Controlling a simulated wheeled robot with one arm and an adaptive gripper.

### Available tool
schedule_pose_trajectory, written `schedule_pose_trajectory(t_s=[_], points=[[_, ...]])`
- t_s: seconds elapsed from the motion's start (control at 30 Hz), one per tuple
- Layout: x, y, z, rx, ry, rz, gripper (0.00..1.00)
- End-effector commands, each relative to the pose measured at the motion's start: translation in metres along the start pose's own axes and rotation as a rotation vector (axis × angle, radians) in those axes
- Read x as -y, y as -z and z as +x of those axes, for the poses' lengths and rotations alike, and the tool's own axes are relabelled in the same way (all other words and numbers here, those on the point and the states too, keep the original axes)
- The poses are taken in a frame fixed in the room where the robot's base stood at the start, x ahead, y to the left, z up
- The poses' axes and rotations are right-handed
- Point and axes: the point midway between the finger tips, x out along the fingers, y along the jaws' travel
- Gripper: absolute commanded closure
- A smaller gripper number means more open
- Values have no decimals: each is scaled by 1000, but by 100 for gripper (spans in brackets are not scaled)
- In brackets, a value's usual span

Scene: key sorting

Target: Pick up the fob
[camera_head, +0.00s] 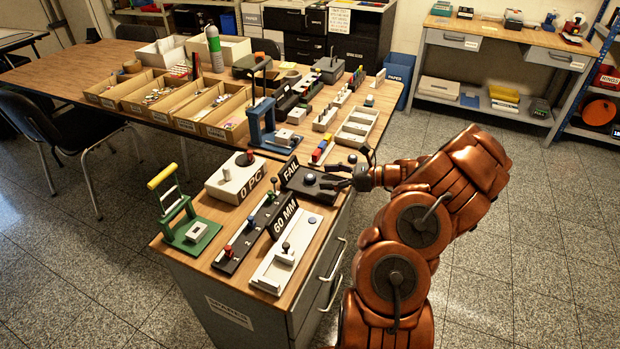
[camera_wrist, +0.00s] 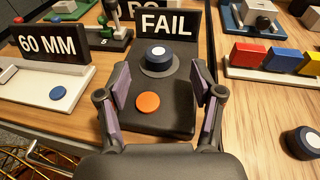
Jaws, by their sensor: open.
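A flat round orange disc (camera_wrist: 148,102), which looks like a fob, lies on the black FAIL stand (camera_wrist: 125,125). A dark blue round piece with a white top (camera_wrist: 158,56) sits behind it on the same stand. A flat blue disc (camera_wrist: 58,93) lies on the white 60 MM base (camera_wrist: 30,97); I cannot tell which disc the task means. My gripper (camera_wrist: 160,100) is open and empty, its fingers either side of the orange disc. In the head view my gripper (camera_head: 338,177) reaches over the FAIL stand from the right; I cannot make out the orange disc there.
The upright FAIL sign (camera_wrist: 168,24) stands behind the blue piece. Another dark blue round piece (camera_wrist: 302,142) stands on bare wood at right. Red, blue and yellow blocks (camera_wrist: 278,57) stand in a row beyond. The 60 MM sign (camera_wrist: 50,46) is at left.

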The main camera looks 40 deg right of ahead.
Motion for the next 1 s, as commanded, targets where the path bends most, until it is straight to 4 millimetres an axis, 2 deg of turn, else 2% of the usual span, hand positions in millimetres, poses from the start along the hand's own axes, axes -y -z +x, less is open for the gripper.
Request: schedule_pose_trajectory(t_s=[0.23, 0.5, 0.93, 1.0], points=[[-2, 0, 33, 1, -2, 0, 34], [-2, 1, 37, 0, 0, -1, 34], [-2, 1, 37, 0, 0, -1, 78], [-2, 1, 37, 0, 0, 0, 79]])
